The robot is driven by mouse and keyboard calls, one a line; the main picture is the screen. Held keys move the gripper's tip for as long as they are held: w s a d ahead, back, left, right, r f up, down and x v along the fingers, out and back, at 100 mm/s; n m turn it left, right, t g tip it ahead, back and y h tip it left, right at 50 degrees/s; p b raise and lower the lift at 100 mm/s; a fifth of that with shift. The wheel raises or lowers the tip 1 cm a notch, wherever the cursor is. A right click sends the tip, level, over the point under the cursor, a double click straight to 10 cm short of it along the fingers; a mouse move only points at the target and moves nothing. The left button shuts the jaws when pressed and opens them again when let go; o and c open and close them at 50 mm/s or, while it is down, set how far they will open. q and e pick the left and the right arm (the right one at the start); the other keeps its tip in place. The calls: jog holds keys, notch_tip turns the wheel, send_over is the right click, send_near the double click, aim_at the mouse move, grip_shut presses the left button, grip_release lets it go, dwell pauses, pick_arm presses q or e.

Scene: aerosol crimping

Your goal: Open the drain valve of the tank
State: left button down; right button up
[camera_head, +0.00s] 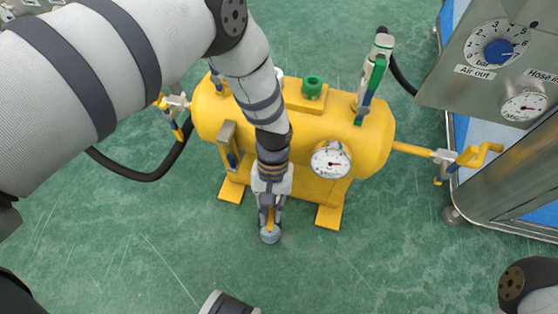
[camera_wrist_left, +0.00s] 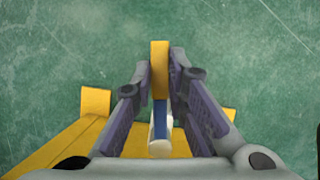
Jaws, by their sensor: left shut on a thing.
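The yellow tank (camera_head: 372,138) lies on its side on short feet in the middle of the head view. My left gripper (camera_head: 269,222) points down at the tank's front, low and left of its round gauge. It is shut on the drain valve's lever (camera_wrist_left: 160,68), a narrow yellow bar with a blue lower part. The pale valve body (camera_wrist_left: 160,148) shows below the lever in the left wrist view. In the head view my gripper and forearm hide most of this valve. My right gripper is out of view.
A side valve with a yellow lever (camera_head: 466,158) sticks out at the tank's right, near a metal cabinet (camera_head: 520,185). Another valve (camera_head: 176,102) and a black hose (camera_head: 150,177) are at the left. The green floor (camera_head: 120,250) in front is mostly clear.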

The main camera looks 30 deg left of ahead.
pick_arm(q)
jog(key=shift+s+a+m+y, duration=0.15)
jog(key=shift+a+m+y, duration=0.35)
jog(key=shift+m, duration=0.5)
jog(key=shift+a, duration=0.2)
jog(key=c, duration=1.6)
grip_release()
jog(key=v, duration=1.2)
jog(key=shift+a, duration=0.1)
jog(key=shift+f, duration=0.1)
